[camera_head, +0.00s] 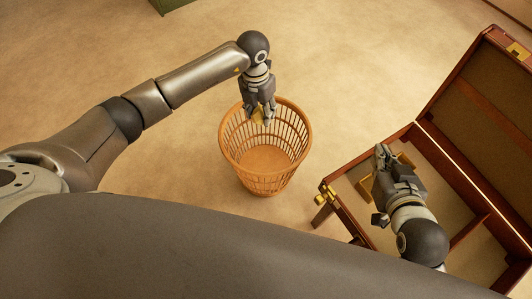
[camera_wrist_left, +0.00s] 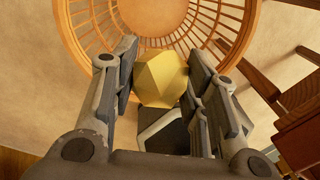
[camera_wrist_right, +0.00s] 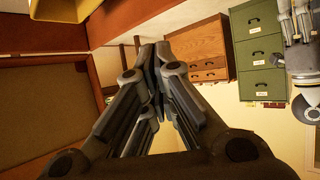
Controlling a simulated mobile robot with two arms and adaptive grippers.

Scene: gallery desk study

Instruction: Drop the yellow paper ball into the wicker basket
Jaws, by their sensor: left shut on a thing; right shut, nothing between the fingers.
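The yellow paper ball (camera_wrist_left: 162,80) is a faceted crumpled ball held between the fingers of my left gripper (camera_wrist_left: 160,85). In the head view my left gripper (camera_head: 260,112) is over the back rim of the wicker basket, with a bit of the ball (camera_head: 257,117) showing at its fingertips. The wicker basket (camera_head: 266,183) is orange-brown, open-topped and upright on the floor, and looks empty. Its rim and slats (camera_wrist_left: 82,40) lie below the ball in the left wrist view. My right gripper (camera_head: 384,158) is shut and empty over the open case; its fingers (camera_wrist_right: 152,58) meet in the right wrist view.
An open wooden case (camera_head: 345,222) with brass fittings and a raised lid (camera_head: 490,95) stands right of the basket. A yellowish object (camera_head: 366,188) lies by my right gripper. Green drawers (camera_wrist_right: 262,50) and a wooden chest (camera_wrist_right: 198,45) show in the right wrist view. Floor left of the basket is clear.

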